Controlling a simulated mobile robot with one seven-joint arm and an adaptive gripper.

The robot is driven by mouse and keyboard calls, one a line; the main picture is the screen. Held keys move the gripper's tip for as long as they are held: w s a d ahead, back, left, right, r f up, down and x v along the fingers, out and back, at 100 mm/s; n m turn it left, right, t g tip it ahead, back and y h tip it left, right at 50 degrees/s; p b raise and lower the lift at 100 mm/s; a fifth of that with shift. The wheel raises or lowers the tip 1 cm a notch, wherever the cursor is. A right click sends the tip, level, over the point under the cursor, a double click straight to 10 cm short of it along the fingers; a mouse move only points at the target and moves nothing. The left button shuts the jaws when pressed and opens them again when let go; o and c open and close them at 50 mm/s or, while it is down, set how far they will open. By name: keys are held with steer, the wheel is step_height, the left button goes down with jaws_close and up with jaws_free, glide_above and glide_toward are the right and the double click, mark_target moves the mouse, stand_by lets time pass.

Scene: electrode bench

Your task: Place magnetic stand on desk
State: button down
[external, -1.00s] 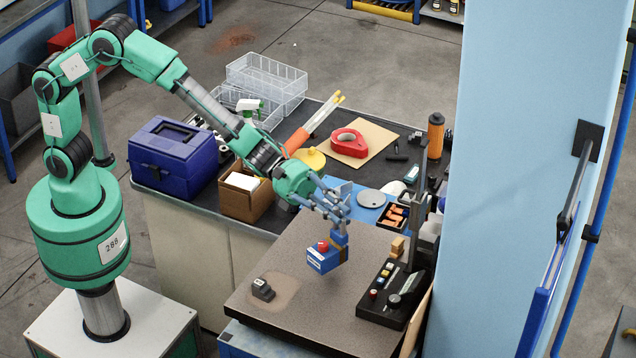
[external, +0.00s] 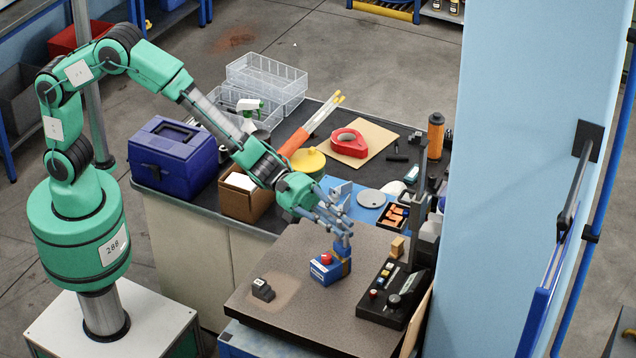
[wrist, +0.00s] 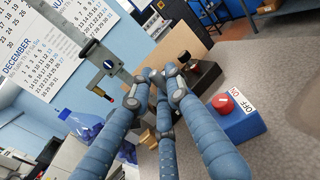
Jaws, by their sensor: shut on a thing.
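The magnetic stand (external: 326,271) is a blue block with a red knob and a white label. It is at or just above the speckled grey plate (external: 300,312) on the desk; I cannot tell whether it touches. My gripper (external: 343,243) is shut on the upper part of the stand, its fingers reaching down from the upper left. In the wrist view the stand's blue base (wrist: 238,122) shows on the right with its ON/OFF label, beside my fingers (wrist: 155,88). The fingers hide the part they hold.
A small black block (external: 263,290) sits on the plate's left side. A black control box with knobs (external: 394,290) stands on the right, near a tall gauge stand (external: 421,165). Behind are a cardboard box (external: 246,197) and a blue case (external: 174,155). The plate's front is clear.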

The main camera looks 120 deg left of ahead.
steer(key=shift+r, duration=0.2)
steer(key=c, duration=2)
jaws_free()
steer(key=shift+f, duration=0.3)
steer(key=shift+c, duration=0.2)
steer(key=o, duration=0.4)
steer(key=shift+s+r, duration=0.1)
steer(key=shift+r, duration=0.1)
steer(key=shift+s+a, duration=0.2)
steer(key=shift+s, duration=0.05)
steer(key=p+v, duration=0.1)
steer(key=v, duration=1)
steer(key=shift+s+f, duration=0.1)
steer(key=shift+s, duration=0.05)
